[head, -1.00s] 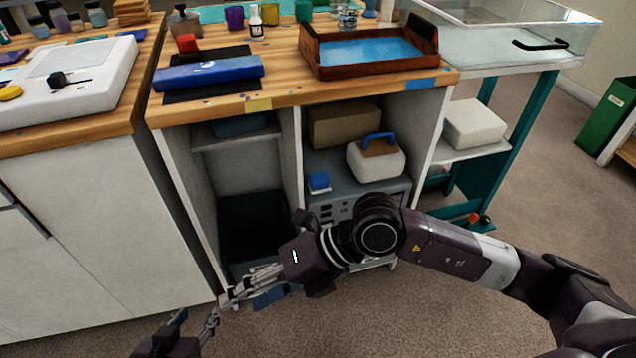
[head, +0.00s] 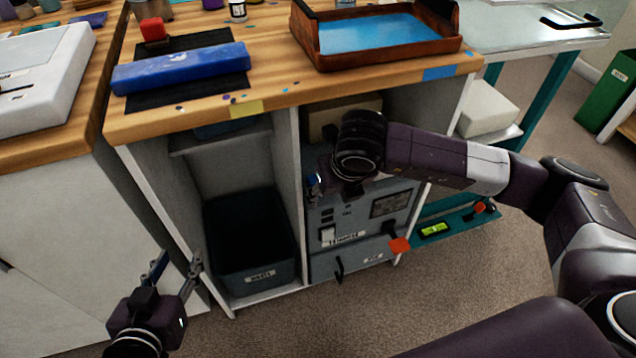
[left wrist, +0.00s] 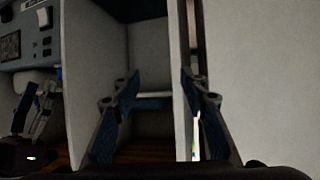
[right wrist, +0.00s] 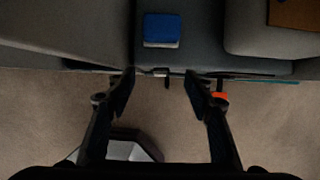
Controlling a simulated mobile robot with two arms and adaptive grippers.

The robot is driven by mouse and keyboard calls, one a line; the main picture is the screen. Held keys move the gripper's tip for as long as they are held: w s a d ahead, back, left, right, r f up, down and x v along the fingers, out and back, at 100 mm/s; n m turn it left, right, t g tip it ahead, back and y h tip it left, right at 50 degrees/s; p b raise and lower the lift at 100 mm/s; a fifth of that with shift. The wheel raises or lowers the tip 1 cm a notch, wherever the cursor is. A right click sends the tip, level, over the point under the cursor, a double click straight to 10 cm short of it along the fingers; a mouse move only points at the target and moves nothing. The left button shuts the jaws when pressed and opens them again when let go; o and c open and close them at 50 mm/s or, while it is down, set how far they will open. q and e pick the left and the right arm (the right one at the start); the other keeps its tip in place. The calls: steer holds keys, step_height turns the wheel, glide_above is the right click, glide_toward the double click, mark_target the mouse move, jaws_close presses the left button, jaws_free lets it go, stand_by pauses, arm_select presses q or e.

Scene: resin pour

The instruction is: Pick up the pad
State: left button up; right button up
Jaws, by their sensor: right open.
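The pad, a small block with a blue top and pale lower edge, lies on a grey surface in the right wrist view (right wrist: 162,27). My right gripper (right wrist: 158,80) is open and empty, its fingertips apart from the pad and pointing toward it.
A pale case (right wrist: 270,40) sits right of the pad. Cabinet side walls and a divider (head: 287,170) bound the bays. A dark waste bin (head: 250,240) stands in the left bay. A brown-rimmed tray (head: 380,62) is on the worktop.

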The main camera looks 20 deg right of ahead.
steer(key=w, duration=0.6)
steer(key=shift+w+a+b, duration=0.1)
steer(key=shift+w+b, duration=0.1)
steer(key=shift+b, duration=0.1)
steer(key=b+x, duration=0.1)
steer(key=x, duration=0.3)
steer(key=shift+w+f, duration=0.1)
steer(key=shift+f, duration=0.25)
steer(key=shift+w+f, duration=0.1)
steer(key=shift+f, duration=0.05)
arm_select(q)
steer(key=w+d+r+t, duration=0.1)
steer(key=r+t, duration=0.1)
steer(key=r, duration=0.3)
steer(key=w+d+r+t+h, duration=0.1)
steer(key=w+r+t, duration=0.1)
steer(key=r, duration=0.3)
steer(key=shift+w+t, duration=0.2)
steer(key=shift+t, duration=0.4)
steer(key=shift+d, duration=0.1)
arm_select(e)
steer(key=c, duration=0.8)
